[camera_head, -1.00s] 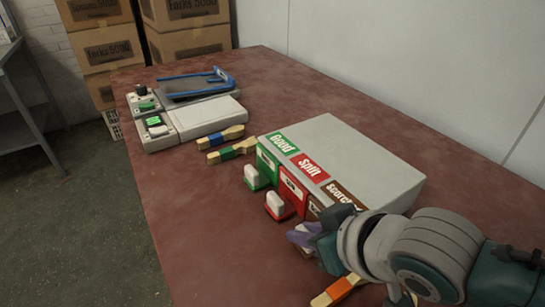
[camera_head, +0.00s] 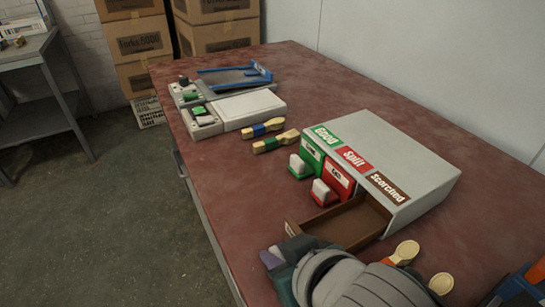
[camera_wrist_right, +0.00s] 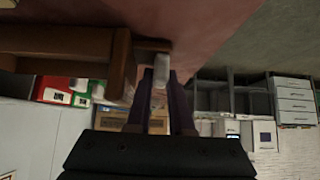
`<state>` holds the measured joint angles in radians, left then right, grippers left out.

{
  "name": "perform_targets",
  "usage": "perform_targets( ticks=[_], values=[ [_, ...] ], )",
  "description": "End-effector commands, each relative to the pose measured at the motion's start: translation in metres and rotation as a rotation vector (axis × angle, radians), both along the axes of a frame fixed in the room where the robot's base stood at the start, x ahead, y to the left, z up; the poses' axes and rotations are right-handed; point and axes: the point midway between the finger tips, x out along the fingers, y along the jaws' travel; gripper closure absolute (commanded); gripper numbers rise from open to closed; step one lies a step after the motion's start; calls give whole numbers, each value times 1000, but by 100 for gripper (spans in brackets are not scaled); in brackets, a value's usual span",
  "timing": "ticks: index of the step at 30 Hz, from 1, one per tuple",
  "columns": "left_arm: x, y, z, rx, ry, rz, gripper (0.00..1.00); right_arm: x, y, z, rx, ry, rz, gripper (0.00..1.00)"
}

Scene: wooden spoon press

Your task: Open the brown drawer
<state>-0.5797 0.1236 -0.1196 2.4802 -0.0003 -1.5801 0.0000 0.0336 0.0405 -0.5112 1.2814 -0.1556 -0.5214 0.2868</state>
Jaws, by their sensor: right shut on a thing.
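The brown drawer (camera_head: 352,222) marked "Scorched" is pulled well out of the grey cabinet (camera_head: 405,150), and its inside looks empty. My right gripper (camera_head: 276,257) is at the drawer's front, at the bottom of the head view. In the right wrist view, its two purple fingers (camera_wrist_right: 161,88) are shut around the white handle (camera_wrist_right: 161,66), beside the brown drawer front (camera_wrist_right: 151,46). My own wrist covers part of the drawer's near side in the head view. My left gripper is not in view.
The green "Good" drawer (camera_head: 311,157) and red "Split" drawer (camera_head: 339,180) are shut. Wooden spoons lie left of the cabinet (camera_head: 263,128) and near my right arm (camera_head: 405,253). Grey devices (camera_head: 234,109) stand at the far end of the red table (camera_head: 214,165).

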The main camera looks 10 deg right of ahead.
Motion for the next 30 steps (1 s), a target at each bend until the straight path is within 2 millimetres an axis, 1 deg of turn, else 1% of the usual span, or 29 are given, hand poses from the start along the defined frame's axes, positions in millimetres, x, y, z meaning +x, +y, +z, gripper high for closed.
perform_targets(
  ticks=[4, 16, 17, 20, 27, 30],
  values=[
    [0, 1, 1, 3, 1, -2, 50, -3, 8, 0, 3, 1, 0, 100],
    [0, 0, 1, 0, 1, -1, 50, -4, 9, -1, -1, 1, 1, 100],
    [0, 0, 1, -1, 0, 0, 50, -4, 9, -1, -1, 1, 1, 79],
    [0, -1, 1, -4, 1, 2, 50, -4, 9, -1, -1, 1, 1, 68],
    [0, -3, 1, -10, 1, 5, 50, -4, 9, 0, 0, 0, 0, 68],
    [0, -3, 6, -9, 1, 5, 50, -7, 8, 5, 0, -1, 0, 68]
  ],
)
